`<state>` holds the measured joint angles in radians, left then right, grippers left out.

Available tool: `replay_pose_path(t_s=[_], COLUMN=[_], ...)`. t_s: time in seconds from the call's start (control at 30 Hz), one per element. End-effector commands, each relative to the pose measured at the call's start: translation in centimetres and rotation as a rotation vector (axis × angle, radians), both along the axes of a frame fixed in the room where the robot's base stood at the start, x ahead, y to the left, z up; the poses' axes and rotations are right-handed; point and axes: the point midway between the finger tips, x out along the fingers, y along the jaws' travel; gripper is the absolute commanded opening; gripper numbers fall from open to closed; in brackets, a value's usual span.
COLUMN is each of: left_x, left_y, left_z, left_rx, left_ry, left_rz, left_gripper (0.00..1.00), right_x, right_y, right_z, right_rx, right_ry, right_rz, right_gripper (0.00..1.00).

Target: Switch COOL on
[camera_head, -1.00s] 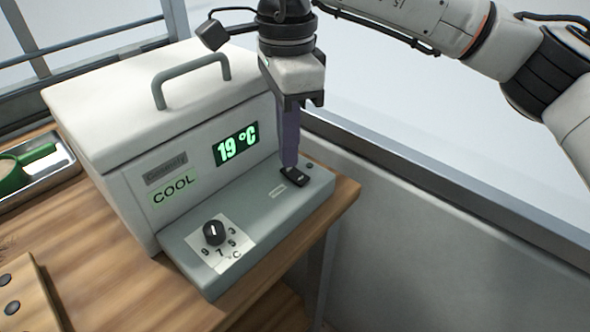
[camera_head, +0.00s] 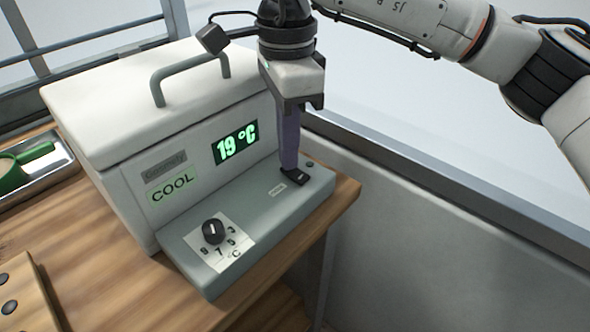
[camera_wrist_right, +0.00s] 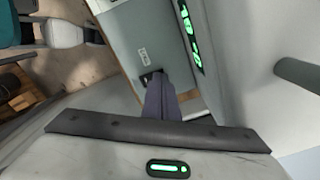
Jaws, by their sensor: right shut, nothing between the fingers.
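The white cooler box labelled COOL (camera_head: 172,189) stands on the wooden table, with a green display (camera_head: 236,144) reading 19 °C. A black rocker switch (camera_head: 295,177) sits at the right end of its grey front ledge. My right gripper (camera_head: 290,168) is shut and empty, pointing down, its fingertips at the switch and seeming to touch it. The fingers hide part of the switch. In the right wrist view the shut fingers (camera_wrist_right: 160,98) reach to the dark switch (camera_wrist_right: 150,76). My left gripper is not in view.
A black dial (camera_head: 213,231) with numbers is on the ledge's left part. A grey handle (camera_head: 190,72) arches over the lid. A metal tray (camera_head: 62,165) with a green object lies at left. A wooden block with dark holes (camera_head: 30,300) is at bottom left.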

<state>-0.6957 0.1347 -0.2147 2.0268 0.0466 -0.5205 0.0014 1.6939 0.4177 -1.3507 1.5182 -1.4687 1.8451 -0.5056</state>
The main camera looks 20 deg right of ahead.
Motion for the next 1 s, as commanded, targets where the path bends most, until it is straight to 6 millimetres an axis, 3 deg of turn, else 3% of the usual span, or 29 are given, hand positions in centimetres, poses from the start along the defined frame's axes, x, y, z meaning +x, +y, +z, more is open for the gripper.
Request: replay_pose_path(t_s=[0.47, 1.0], left_x=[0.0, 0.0], left_y=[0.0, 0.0], left_z=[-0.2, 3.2], left_rx=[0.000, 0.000], left_ry=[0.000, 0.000], left_rz=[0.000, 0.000], left_gripper=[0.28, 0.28], right_x=[-0.1, 0.0], right_y=[0.0, 0.0], right_z=[-0.4, 3.9], right_rx=[-0.002, -0.001], right_ry=[0.004, 0.001], right_rz=[0.001, 0.000], right_gripper=[0.00, 0.00])
